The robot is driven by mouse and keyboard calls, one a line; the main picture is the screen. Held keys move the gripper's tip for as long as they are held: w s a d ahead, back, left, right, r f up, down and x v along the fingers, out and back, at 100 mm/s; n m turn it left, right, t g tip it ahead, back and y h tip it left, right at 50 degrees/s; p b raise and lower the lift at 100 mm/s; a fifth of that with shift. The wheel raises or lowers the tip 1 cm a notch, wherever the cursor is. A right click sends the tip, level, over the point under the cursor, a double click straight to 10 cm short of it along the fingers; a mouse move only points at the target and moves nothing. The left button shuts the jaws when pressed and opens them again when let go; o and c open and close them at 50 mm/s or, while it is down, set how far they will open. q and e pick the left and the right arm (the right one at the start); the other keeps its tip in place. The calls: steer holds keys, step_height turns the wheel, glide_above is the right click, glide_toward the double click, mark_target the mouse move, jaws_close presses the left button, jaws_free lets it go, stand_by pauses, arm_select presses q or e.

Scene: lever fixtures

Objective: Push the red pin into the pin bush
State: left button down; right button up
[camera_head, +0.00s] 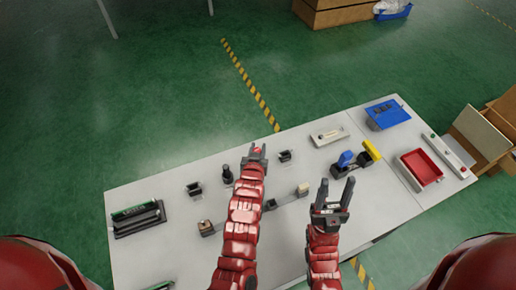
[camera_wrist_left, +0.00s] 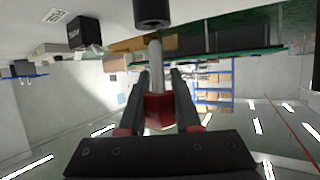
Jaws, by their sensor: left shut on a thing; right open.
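My left gripper (camera_head: 258,151) is above the back part of the white table and shut on the red pin. In the left wrist view, the pin's red head (camera_wrist_left: 160,108) sits between the two fingers (camera_wrist_left: 159,85), and its pale grey shaft (camera_wrist_left: 155,55) points away from them. A dark round bush with a hole (camera_wrist_left: 153,12) lies just beyond the shaft's tip, roughly in line with it. I cannot tell whether the tip touches or enters it. My right gripper (camera_head: 336,186) is open and empty above the table, right of the left one.
Small black fixtures (camera_head: 194,188) and a black knob (camera_head: 227,175) stand left of my left arm. A blue and yellow lever fixture (camera_head: 357,158), a red tray (camera_head: 421,167) and a blue box (camera_head: 387,113) are at the right.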

arm_select(q)
steer(key=shift+f+b, duration=1.75)
steer(key=shift+f, duration=0.35)
steer(key=c, duration=0.5)
jaws_free()
steer(key=shift+c, duration=0.2)
steer(key=shift+r, duration=0.15)
steer(key=shift+r+p, duration=0.3)
step_height(320, 180, up, 3)
steer(key=shift+r+p, duration=0.2)
steer(key=shift+p, duration=0.75)
steer(key=s+p, duration=0.2)
steer(key=s, duration=0.3)
steer(key=s+p, duration=0.2)
steer(key=s, duration=0.3)
steer(key=s+r+p, duration=0.1)
steer(key=s+p, duration=0.2)
steer(key=s, duration=0.2)
steer(key=shift+a, duration=0.1)
steer(key=shift+s, duration=0.5)
steer(key=shift+f, duration=0.1)
